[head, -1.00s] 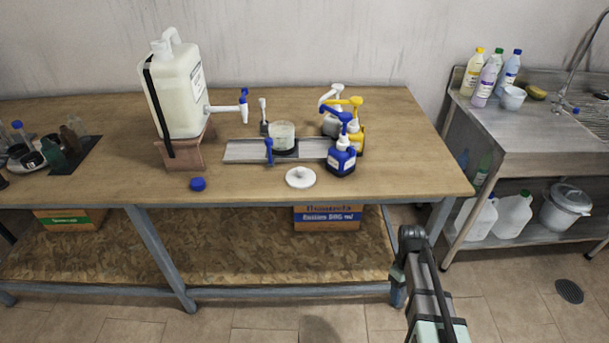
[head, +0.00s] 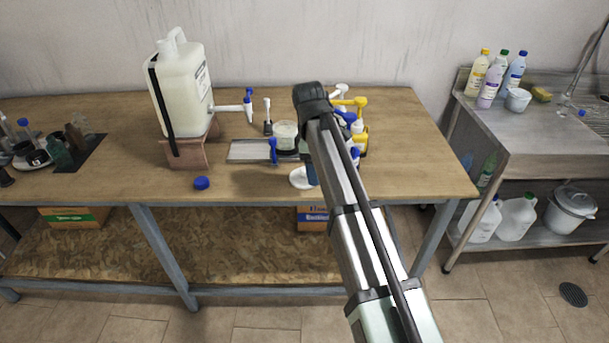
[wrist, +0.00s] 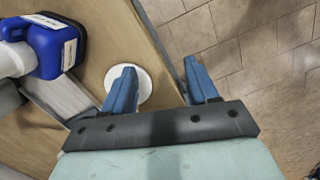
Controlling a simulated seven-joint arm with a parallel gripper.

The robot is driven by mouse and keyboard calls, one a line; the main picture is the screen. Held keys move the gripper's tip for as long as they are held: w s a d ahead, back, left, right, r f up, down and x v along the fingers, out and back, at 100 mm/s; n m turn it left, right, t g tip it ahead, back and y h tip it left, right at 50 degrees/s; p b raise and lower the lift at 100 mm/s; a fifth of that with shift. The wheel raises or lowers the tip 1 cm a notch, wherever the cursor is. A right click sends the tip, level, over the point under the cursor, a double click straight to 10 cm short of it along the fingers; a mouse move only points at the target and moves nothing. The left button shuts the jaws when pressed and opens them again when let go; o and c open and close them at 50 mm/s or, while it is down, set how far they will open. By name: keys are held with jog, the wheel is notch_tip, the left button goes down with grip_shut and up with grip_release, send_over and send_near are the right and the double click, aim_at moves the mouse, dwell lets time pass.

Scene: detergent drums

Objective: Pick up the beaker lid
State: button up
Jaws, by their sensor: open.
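The beaker lid (head: 297,180) is a white disc lying on the wooden bench near its front edge. In the head view my arm and gripper hide its right part. The lid also shows in the wrist view (wrist: 145,84), partly behind the left finger. My gripper (wrist: 160,68) is open and empty, with its two blue fingers apart. The lid lies toward the left finger, and the right finger is out past the bench edge. In the head view a blue finger of my gripper (head: 311,174) shows beside the lid; contact cannot be told. The glass beaker (head: 286,131) stands behind on the grey tray.
Yellow and white pumps (head: 350,101) stand behind my arm. A blue cap (head: 201,183) lies left of the lid, with clear bench between. A large white drum (head: 184,90) stands further left.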

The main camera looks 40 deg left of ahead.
jog(key=w+a+r+y, duration=0.2)
jog(key=w+a+r, duration=0.2)
jog(key=a+r, duration=0.4)
send_over(304, 168)
jog(key=shift+n, duration=0.3)
notch_tip(304, 168, down, 9)
jog(key=shift+s+f, duration=0.1)
jog(key=shift+d+f, duration=0.15)
jog(key=shift+f, duration=2.45)
grip_shut()
